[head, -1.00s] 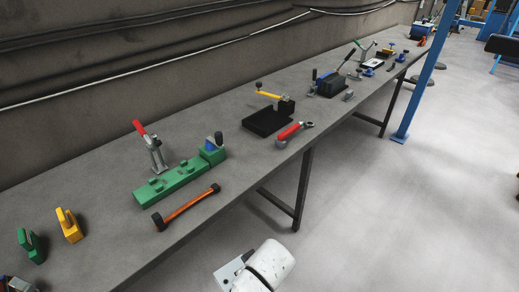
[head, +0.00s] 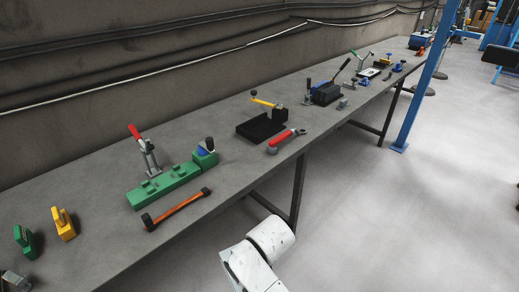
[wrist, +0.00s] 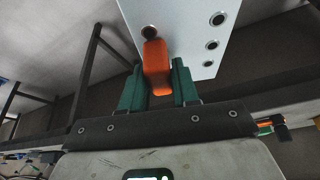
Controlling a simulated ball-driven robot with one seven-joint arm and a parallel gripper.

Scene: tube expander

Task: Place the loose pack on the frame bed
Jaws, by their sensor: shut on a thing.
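In the wrist view my gripper (wrist: 158,75) has its two green fingers closed on an orange grip piece (wrist: 157,58). The piece meets a pale grey block with several round holes (wrist: 190,30), probably the loose pack, held beyond the fingertips. The block's far end is cut off by the picture edge. In the head view the fingers cannot be made out. Which fixture is the frame bed is not certain; a flat black tray-like base with a yellow lever (head: 254,133) and a long green base (head: 163,187) stand on the bench.
The long grey bench (head: 95,215) runs along the wall. An orange-handled hammer (head: 180,208) and a red-handled tool (head: 285,141) lie near its front edge. Yellow (head: 63,224) and green (head: 24,241) pieces stand at the near left. A blue post (head: 420,90) rises beyond. The floor in front is clear.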

